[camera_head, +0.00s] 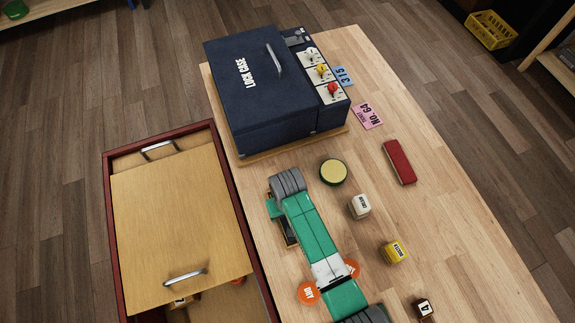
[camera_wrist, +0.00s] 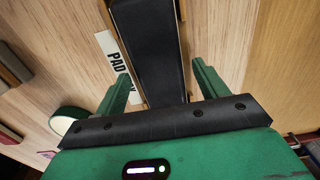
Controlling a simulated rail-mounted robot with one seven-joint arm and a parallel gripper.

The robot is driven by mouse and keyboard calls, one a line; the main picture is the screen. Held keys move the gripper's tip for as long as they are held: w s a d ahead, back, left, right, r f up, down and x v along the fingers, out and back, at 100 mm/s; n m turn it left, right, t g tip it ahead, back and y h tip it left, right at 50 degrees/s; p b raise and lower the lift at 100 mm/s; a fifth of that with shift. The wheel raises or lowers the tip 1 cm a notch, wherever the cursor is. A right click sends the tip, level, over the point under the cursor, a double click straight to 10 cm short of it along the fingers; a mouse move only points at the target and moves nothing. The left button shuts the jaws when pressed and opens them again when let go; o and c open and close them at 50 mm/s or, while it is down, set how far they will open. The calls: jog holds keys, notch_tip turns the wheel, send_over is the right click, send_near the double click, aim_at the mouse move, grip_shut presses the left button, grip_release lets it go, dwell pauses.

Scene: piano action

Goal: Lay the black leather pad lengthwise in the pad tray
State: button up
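The pad tray (camera_head: 291,233) is a narrow, wood-edged tray on the bench, partly covered by my arm in the head view. In the wrist view its thin tan rim (camera_wrist: 184,42) runs along a long black strip (camera_wrist: 158,45). The strip looks like the black leather pad lying lengthwise between the rims, though the far end is cut off by the frame. A white label reading "PAD" (camera_wrist: 115,60) is beside it. My gripper (camera_wrist: 161,70) is open, its green fingers apart on either side of the strip. In the head view my gripper (camera_head: 275,209) is mostly hidden by the wrist.
A dark blue lock case (camera_head: 245,90) stands at the back of the bench. An open drawer (camera_head: 180,220) is at left. A round yellow-topped tin (camera_head: 334,172), white cube (camera_head: 359,206), yellow block (camera_head: 393,251) and red bar (camera_head: 399,161) lie to the right.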

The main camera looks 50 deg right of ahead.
jog(key=shift+r, duration=0.1)
notch_tip(320, 180, up, 12)
jog(key=p, duration=0.2)
jog(key=shift+r, duration=0.1)
dwell(0.4)
jog(key=w+a+r+n+t+h, duration=0.2)
jog(key=w+r+t, duration=0.4)
jog(key=w+r, duration=0.65)
jog(key=w+a+r+n+t, duration=0.1)
jog(key=w+a+r+t, duration=0.25)
jog(key=r, duration=0.55)
jog(key=w+a+r+n+t, duration=0.1)
jog(key=w+a+r+t, duration=0.2)
jog(key=r, duration=0.7)
jog(key=s+a+r+n+t, duration=0.1)
jog(key=s+a+r+t, duration=0.15)
jog(key=a+r, duration=0.4)
jog(key=s+a+r+t, duration=0.1)
jog(key=a+r+t, duration=0.2)
jog(key=r, duration=0.7)
jog(key=s+a+r+t+y, duration=0.1)
jog(key=s+a+r+t, duration=0.2)
jog(key=s+r, duration=0.2)
jog(key=s+a+r+n+t+y, duration=0.1)
jog(key=s+a+r+t, duration=0.2)
jog(key=r, duration=0.7)
jog(key=s+t, duration=0.1)
jog(key=s, duration=0.1)
jog(key=shift+s+r, duration=0.2)
jog(key=shift+s, duration=0.2)
